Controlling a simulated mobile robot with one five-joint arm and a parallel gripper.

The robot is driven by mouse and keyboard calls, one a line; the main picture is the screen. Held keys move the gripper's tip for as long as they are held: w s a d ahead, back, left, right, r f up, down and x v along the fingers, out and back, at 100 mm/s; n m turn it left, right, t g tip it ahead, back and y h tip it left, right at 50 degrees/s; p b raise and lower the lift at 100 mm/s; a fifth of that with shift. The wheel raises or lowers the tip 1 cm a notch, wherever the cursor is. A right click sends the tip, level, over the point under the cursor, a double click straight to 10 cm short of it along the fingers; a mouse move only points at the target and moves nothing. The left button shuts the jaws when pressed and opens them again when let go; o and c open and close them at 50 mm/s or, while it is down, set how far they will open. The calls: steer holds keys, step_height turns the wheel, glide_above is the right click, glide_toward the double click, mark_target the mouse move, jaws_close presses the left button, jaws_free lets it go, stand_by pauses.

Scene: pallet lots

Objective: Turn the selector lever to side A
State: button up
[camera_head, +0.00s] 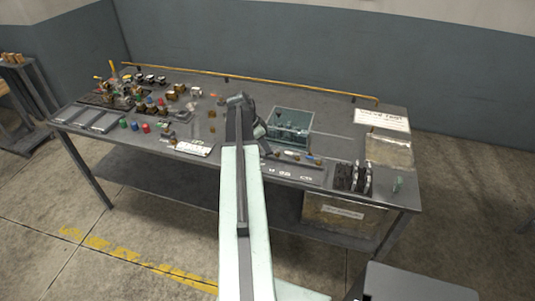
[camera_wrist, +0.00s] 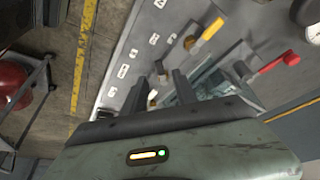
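My gripper (camera_wrist: 158,82) points down at a grey panel in the wrist view. Its two dark fingers stand apart, with a small tan piece visible between or beyond them; I cannot tell if they touch it. Ahead of the fingers is a lever with a yellow handle (camera_wrist: 211,30). To its right is a lever with a red handle (camera_wrist: 291,58). I cannot tell which lever is the selector, and no side A mark is readable. In the head view my arm reaches over the table (camera_head: 345,140) and hides part of it; the fingertips are not clear there.
A teal open box (camera_head: 290,122) stands right of my arm. Several small controls and coloured parts crowd the table's left half. A yellow rail (camera_head: 250,81) runs along the back edge. Dark upright discs (camera_head: 364,178) stand at the front right. A white sign (camera_head: 381,117) lies at back right.

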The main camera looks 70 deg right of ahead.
mark_target(272, 153)
steer(key=b+x, duration=0.3)
steer(key=x, duration=0.1)
steer(key=shift+f, duration=0.25)
steer(key=shift+r, duration=0.15)
jaws_close()
steer(key=shift+w+d, duration=0.1)
steer(key=m, duration=0.2)
steer(key=w+d+m+g+y, duration=0.1)
steer(key=m, duration=0.1)
steer(key=shift+w+d, duration=0.1)
steer(key=shift+d, duration=0.2)
steer(key=shift+w+d+m+g+y, duration=0.1)
steer(key=shift+d+m+y, duration=0.25)
steer(key=shift+m, duration=0.45)
steer(key=shift+d+m+g+y, duration=0.1)
steer(key=shift+d+m+y, duration=0.2)
steer(key=shift+m, duration=0.5)
steer(key=shift+w+d+m+g+y, duration=0.1)
steer(key=shift+d+m+y, duration=0.2)
steer(key=shift+m, duration=0.5)
